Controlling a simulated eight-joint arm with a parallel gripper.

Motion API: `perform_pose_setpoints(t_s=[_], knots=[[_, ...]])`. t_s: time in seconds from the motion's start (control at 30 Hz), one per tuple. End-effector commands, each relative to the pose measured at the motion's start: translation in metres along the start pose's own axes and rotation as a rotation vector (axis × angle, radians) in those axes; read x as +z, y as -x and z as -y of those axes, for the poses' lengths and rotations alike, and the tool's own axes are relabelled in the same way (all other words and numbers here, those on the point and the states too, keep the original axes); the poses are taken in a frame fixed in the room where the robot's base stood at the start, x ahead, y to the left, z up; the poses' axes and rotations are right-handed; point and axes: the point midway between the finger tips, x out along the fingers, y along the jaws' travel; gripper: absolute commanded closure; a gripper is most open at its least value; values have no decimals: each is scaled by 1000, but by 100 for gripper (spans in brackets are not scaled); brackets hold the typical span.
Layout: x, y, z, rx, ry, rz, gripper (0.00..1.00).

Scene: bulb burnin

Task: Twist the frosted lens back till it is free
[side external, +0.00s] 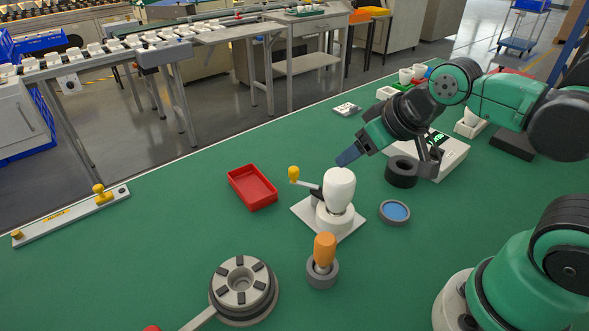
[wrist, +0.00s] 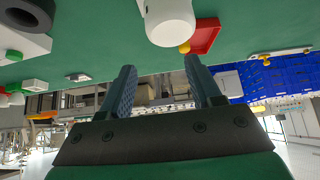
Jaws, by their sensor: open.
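The frosted lens (side external: 339,186) is a white, rounded dome standing upright in a fixture with a pale square base plate (side external: 303,210). A crank with a yellow knob (side external: 293,173) sticks out to the left of the fixture.
A red tray (side external: 252,188) lies left of the fixture, and a blue-lined dish (side external: 394,212) right. An orange-handled tool (side external: 325,250) stands in a grey holder in front. A round slotted fixture (side external: 243,283) is nearer. A black ring (side external: 402,172) is behind right.

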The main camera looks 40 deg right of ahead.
Motion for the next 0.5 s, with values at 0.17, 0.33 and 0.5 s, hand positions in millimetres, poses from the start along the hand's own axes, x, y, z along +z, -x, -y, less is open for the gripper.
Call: perform_pose_setpoints(t_s=[0.17, 0.33, 0.5], knots=[[-2, 0, 1, -2, -29, 34, 0], [-8, -3, 5, 13, -192, 221, 0], [-12, -9, 11, 81, -386, 443, 0]])
